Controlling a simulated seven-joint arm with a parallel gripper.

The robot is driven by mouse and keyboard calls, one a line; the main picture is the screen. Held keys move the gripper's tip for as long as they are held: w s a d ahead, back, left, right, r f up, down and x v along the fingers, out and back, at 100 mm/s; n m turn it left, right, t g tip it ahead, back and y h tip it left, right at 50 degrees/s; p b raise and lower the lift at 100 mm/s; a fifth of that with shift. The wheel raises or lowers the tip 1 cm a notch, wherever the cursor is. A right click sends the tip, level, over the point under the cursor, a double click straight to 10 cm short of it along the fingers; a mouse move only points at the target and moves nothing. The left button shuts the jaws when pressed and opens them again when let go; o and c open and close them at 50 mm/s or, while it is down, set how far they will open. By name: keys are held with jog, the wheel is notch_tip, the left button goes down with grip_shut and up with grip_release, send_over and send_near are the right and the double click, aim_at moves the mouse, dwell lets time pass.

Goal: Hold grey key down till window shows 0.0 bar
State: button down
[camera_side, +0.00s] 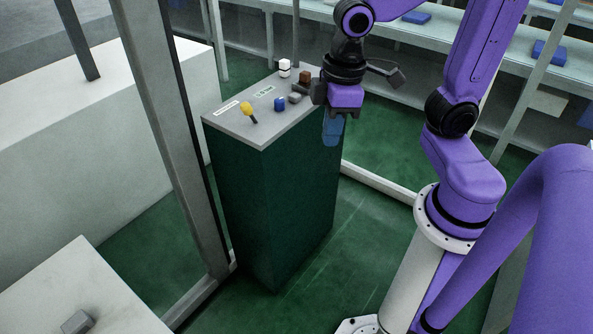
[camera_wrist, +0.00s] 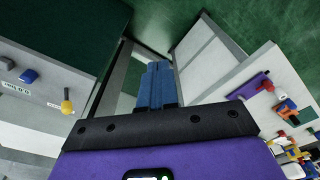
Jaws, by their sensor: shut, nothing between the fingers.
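The grey key (camera_side: 295,98) sits on the sloped top panel of a dark green cabinet (camera_side: 270,195), right of a blue key (camera_side: 279,104). A small pale window (camera_side: 264,91) with green characters lies behind the keys; its reading is too small to make out. My gripper (camera_side: 331,140) is shut and empty, its blue fingers pointing down off the panel's right edge, apart from the keys. In the wrist view the shut fingers (camera_wrist: 157,70) point away from the panel. The blue key (camera_wrist: 29,76) and grey key (camera_wrist: 7,63) show at the far left there.
A yellow-knobbed lever (camera_side: 247,110), a brown block (camera_side: 305,77) and a white knob (camera_side: 284,67) also stand on the panel. A grey post (camera_side: 168,130) rises left of the cabinet. A shelf with blue bins runs behind. A table with coloured parts (camera_wrist: 285,105) shows right in the wrist view.

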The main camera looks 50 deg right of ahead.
jog(key=s+d+f+n, duration=0.1)
jog(key=s+f+n, duration=0.1)
jog(key=s, duration=0.7)
jog(key=shift+d+f+n+g, duration=0.15)
jog(key=shift+f+n+g, duration=0.2)
jog(key=shift+n, duration=0.45)
jog(key=shift+w, duration=0.1)
dwell(0.5)
